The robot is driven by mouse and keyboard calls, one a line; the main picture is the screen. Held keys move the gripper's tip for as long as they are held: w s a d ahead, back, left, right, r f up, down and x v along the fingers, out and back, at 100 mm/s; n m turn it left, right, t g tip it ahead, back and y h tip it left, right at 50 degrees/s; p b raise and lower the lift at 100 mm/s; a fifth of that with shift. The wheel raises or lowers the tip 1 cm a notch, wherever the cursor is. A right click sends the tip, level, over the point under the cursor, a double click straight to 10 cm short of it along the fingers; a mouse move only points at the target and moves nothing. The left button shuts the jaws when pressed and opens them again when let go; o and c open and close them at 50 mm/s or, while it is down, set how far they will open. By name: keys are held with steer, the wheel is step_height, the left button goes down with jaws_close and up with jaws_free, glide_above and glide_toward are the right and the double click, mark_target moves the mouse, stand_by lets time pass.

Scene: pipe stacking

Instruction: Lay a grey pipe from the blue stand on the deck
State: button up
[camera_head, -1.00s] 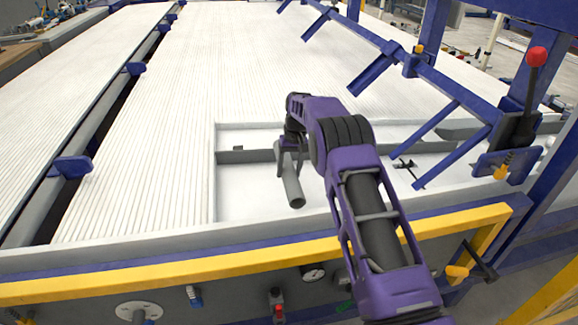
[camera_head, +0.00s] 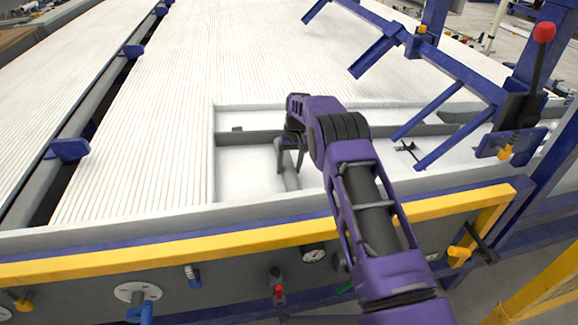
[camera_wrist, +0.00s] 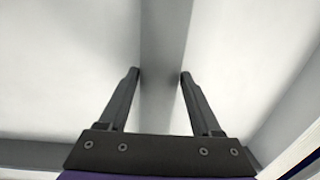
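My gripper (camera_head: 290,160) is over the white recessed bay at the near end of the deck (camera_head: 145,150). Its two fingers are apart in the wrist view (camera_wrist: 160,73).
A grey cross beam (camera_head: 245,139) divides the bay. A yellow rail (camera_head: 160,257) runs along the deck's near edge, with gauges and valves below. A red-knobbed lever (camera_head: 544,32) stands at the right. Blue brackets (camera_head: 69,150) line the gap at left.

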steer(key=o, duration=0.4)
